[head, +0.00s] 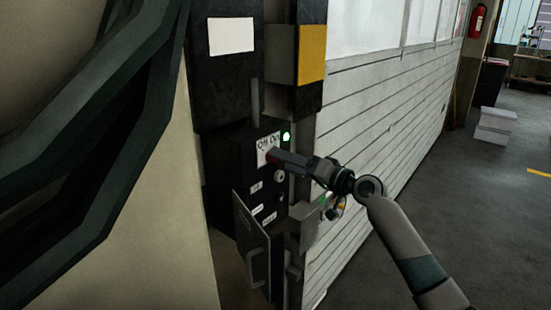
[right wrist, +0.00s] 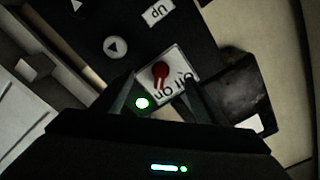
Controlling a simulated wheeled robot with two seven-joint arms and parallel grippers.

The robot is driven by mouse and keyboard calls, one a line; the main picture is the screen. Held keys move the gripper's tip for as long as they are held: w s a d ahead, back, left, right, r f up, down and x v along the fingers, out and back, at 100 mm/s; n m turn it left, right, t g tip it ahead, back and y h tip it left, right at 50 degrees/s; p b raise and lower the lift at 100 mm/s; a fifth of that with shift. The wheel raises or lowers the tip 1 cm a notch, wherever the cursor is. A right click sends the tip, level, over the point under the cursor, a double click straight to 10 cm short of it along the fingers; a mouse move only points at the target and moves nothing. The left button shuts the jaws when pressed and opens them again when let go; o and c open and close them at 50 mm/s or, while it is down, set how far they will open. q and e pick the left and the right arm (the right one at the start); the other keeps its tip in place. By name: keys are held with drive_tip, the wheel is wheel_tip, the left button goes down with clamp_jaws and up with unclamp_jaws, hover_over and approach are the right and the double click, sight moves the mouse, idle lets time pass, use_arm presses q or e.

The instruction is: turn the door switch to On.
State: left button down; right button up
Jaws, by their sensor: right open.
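The door switch is a small red knob with a lever on a white On/Off plate. In the right wrist view the red knob (right wrist: 160,72) sits on the plate (right wrist: 183,66), with its lever pointing toward the lettering, which appears upside down. In the head view the plate (head: 266,142) is on the dark control box (head: 232,160), and my gripper partly covers the switch. My right gripper (head: 284,160) is open in front of it. In the right wrist view its fingers (right wrist: 157,100) stand apart on either side of the plate's lettered edge; contact cannot be told. My left gripper is not visible.
A green lamp (head: 286,136) glows beside the plate. Below are a round button (head: 280,177) and an open hinged cover with a handle (head: 257,262). A pale panelled wall (head: 375,120) runs back on the right, with open floor (head: 480,200) beyond.

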drive_tip(key=shift+v, duration=2)
